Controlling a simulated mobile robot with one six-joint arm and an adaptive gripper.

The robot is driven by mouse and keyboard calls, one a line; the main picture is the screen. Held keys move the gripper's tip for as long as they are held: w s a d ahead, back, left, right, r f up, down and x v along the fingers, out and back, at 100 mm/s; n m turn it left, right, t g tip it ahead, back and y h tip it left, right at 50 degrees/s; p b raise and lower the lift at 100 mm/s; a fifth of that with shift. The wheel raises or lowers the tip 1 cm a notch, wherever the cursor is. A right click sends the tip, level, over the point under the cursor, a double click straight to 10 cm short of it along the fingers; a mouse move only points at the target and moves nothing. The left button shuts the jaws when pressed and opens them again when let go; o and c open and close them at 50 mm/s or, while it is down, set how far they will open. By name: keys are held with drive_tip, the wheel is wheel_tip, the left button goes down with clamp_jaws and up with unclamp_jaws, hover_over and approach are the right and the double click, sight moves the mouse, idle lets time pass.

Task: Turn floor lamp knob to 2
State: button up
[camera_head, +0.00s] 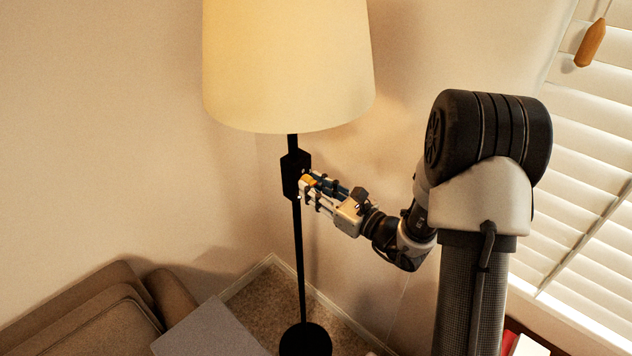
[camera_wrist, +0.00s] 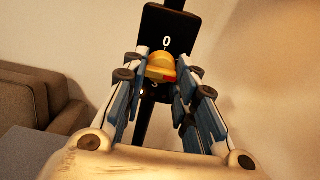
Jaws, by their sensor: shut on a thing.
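The floor lamp has a glowing cream shade (camera_head: 288,65), a thin black pole (camera_head: 299,250) and a round black base (camera_head: 305,340). A black control box (camera_head: 291,172) sits on the pole below the shade; it fills the top of the wrist view (camera_wrist: 168,22). A white "0" shows on the box above the yellow-orange knob (camera_wrist: 161,66). A small red mark shows low on the knob. My gripper (camera_head: 307,187) reaches in from the right, and its fingers (camera_wrist: 162,74) are shut on the knob from both sides. Other numbers are mostly hidden by the fingers.
A brown sofa (camera_head: 90,315) and a grey flat surface (camera_head: 210,330) stand at the lower left. A window with white blinds (camera_head: 590,150) is at the right, with a wooden pull (camera_head: 590,43). Walls stand close behind the lamp.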

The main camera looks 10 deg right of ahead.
drive_tip(key=m+p, duration=0.3)
drive_tip(key=m, duration=0.2)
drive_tip(key=shift+a+m+p, duration=0.1)
drive_tip(key=shift+m+p, duration=0.3)
idle(0.4)
drive_tip(key=o, duration=1.1)
drive_tip(key=shift+s, duration=0.1)
drive_tip(key=v, duration=1.2)
